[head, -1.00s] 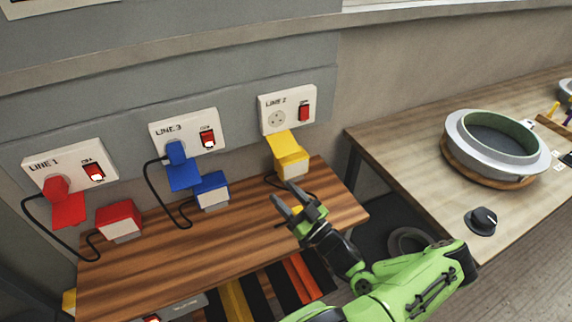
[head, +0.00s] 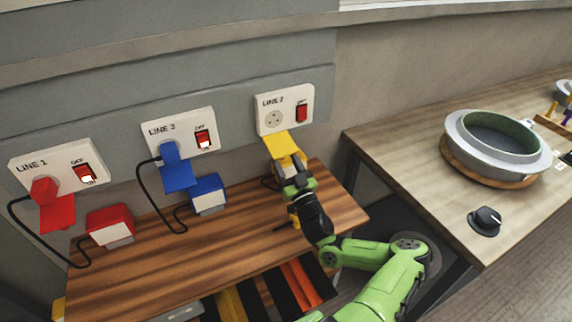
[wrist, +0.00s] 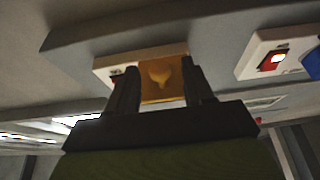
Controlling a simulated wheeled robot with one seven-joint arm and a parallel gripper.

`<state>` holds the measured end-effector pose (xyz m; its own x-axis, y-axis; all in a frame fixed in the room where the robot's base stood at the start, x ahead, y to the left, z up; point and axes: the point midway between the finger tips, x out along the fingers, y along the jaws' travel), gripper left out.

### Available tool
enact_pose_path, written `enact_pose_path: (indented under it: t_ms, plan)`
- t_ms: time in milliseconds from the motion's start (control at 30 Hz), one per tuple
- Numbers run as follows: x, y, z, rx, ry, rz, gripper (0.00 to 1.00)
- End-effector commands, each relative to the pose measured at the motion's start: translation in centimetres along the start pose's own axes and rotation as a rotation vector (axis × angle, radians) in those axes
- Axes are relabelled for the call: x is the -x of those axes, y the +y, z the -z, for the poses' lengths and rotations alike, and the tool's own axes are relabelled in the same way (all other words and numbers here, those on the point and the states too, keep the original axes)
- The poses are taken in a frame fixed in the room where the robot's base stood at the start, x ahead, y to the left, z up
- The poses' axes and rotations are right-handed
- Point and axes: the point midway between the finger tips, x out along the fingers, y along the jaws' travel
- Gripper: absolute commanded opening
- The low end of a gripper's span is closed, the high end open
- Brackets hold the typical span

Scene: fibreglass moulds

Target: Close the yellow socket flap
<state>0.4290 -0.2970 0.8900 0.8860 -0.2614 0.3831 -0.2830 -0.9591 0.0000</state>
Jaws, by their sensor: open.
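The yellow socket flap (head: 281,143) hangs open, sloping down from the lower edge of the LINE 2 socket plate (head: 272,102). The round socket face above it is bare. My gripper (head: 291,168) is just below and in front of the flap, hiding part of the yellow box on the bench under it. In the wrist view the flap (wrist: 162,78) fills the gap between the two spread fingers of my gripper (wrist: 163,90). Whether a finger touches the flap, I cannot tell.
LINE 3 has a blue plug and flap (head: 178,172), LINE 1 a red plug and flap (head: 54,210), with cables. Blue (head: 208,194) and red (head: 110,226) boxes stand on the wooden bench (head: 170,255). A table (head: 400,150) with a ring-shaped mould (head: 498,145) is at right.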

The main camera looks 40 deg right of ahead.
Motion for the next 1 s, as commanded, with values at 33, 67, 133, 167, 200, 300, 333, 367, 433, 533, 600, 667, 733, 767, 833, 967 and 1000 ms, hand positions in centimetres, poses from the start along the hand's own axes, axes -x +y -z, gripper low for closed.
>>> enact_pose_path:
  t_ms: [33, 67, 133, 167, 200, 300, 333, 367, 433, 533, 600, 667, 733, 767, 833, 967, 1000]
  plan:
    - [-0.06, 0.0, 0.01, 0.0, 0.0, 0.0, 0.52]
    - [-0.06, 0.0, 0.02, 0.0, -0.001, 0.0, 0.52]
    - [-0.05, -0.01, 0.03, 0.0, -0.001, 0.001, 0.52]
    - [-0.04, -0.01, 0.04, 0.0, -0.001, 0.001, 0.52]
    - [-0.04, -0.01, 0.04, 0.0, 0.0, 0.001, 0.48]
    - [-0.02, -0.02, 0.04, 0.0, 0.0, 0.001, 0.33]
    - [-0.02, -0.02, 0.04, 0.0, 0.0, 0.001, 0.29]
    - [-0.02, -0.02, 0.04, 0.0, 0.0, 0.001, 0.24]
    - [-0.01, -0.02, 0.04, 0.0, 0.0, 0.001, 0.13]
    - [0.0, -0.02, 0.04, 0.0, 0.0, 0.001, 0.0]
    - [0.0, -0.02, 0.03, 0.0, -0.001, 0.001, 0.0]
    - [0.01, -0.02, 0.03, 0.0, -0.001, 0.001, 0.0]
    - [0.01, -0.02, 0.03, 0.0, -0.001, 0.001, 0.0]
    - [0.0, -0.01, 0.03, 0.0, -0.001, 0.001, 0.0]
    - [-0.03, 0.05, 0.1, 0.001, -0.004, 0.001, 0.0]
    - [-0.22, 0.49, 0.39, 0.003, -0.026, 0.001, 0.0]
    - [-0.32, 0.75, 0.53, 0.004, -0.039, 0.001, 0.0]
